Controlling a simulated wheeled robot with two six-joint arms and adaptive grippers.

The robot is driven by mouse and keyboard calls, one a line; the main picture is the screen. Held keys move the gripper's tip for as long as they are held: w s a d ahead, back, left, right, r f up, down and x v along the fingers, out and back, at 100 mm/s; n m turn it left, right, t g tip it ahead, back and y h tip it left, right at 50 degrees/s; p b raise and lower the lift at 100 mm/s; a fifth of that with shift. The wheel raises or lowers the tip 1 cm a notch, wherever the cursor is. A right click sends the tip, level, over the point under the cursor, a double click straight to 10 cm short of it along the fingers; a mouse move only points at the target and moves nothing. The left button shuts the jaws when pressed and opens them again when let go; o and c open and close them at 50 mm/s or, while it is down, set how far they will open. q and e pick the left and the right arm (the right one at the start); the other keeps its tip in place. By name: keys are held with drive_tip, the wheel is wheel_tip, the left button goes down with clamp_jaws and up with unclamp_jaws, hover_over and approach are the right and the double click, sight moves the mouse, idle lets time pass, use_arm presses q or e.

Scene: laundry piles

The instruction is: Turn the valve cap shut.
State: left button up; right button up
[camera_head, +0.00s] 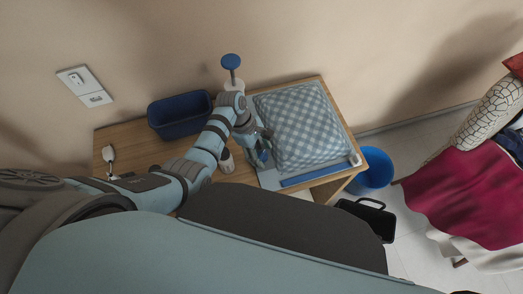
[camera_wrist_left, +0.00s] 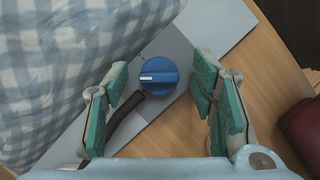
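The valve cap (camera_wrist_left: 158,75) is a round blue knob with a white bar mark. In the left wrist view it sits on a pale grey plate (camera_wrist_left: 190,45), beside a blue-and-white checked cushion-like bundle (camera_wrist_left: 60,60). In the head view the checked bundle (camera_head: 300,125) lies on the table, and the cap is largely hidden by my gripper. My left gripper (camera_wrist_left: 160,72) is open, its green-padded fingers on either side of the cap with gaps showing. In the head view the left gripper (camera_head: 260,152) is at the bundle's left edge. My right gripper is not in view.
The wooden table (camera_head: 130,142) also holds a dark blue bin (camera_head: 180,115) and a blue-topped pump bottle (camera_head: 232,70). A dark hose (camera_wrist_left: 124,110) runs beside the cap. A red object (camera_wrist_left: 303,128) is at the right. A blue bucket (camera_head: 373,172) stands on the floor.

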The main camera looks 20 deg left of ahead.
use_arm(q)
drive_tip(key=shift+w, duration=0.1)
drive_tip(key=shift+a+r, duration=0.1)
drive_tip(key=shift+r, duration=0.1)
drive_tip(key=v, duration=1.1)
drive_tip(key=shift+r, duration=0.2)
drive_tip(key=shift+c, duration=0.3)
